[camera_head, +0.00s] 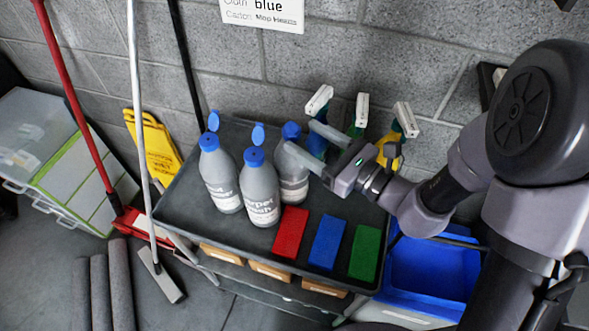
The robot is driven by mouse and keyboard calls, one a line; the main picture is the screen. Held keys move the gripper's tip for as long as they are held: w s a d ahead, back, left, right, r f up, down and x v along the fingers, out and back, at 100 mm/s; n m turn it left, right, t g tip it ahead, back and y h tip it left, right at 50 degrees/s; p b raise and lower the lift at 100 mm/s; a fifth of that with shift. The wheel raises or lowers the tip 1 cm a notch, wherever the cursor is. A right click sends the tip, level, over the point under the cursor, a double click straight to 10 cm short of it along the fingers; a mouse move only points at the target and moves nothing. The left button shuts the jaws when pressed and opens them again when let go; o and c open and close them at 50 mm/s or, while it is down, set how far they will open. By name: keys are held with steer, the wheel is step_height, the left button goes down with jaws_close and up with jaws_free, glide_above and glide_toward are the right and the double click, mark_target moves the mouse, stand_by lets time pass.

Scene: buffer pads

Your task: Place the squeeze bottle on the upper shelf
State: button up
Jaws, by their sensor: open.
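Three grey bottles with blue caps stand upright on the dark top tray (183,213) of a cart: a left bottle (219,178), a middle bottle (258,190) and a right bottle (291,178). The left and middle caps show raised lids. I cannot tell which is the squeeze bottle; no other shelf for it is clear. My gripper (301,137) is open at the right bottle's upper part, coming from the right. One finger crosses in front of the bottle's shoulder and the other lies behind it. I cannot tell whether they touch it.
Spray bottles with white heads (362,109) stand along the tray's back right. Red (290,233), blue (327,243) and green (365,252) blocks lie at its front right. Mop handles (137,110) rise at the left. A blue bin (432,268) is at the right.

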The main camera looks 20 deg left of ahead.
mark_target(285, 128)
steer(key=shift+x, duration=1.05)
steer(key=x, duration=0.2)
steer(key=b+x, duration=0.1)
steer(key=x, duration=0.2)
steer(key=shift+s+a+f, duration=0.2)
steer(key=shift+a+f, duration=0.05)
steer(key=shift+d, duration=0.1)
steer(key=shift+c, duration=0.7)
jaws_close()
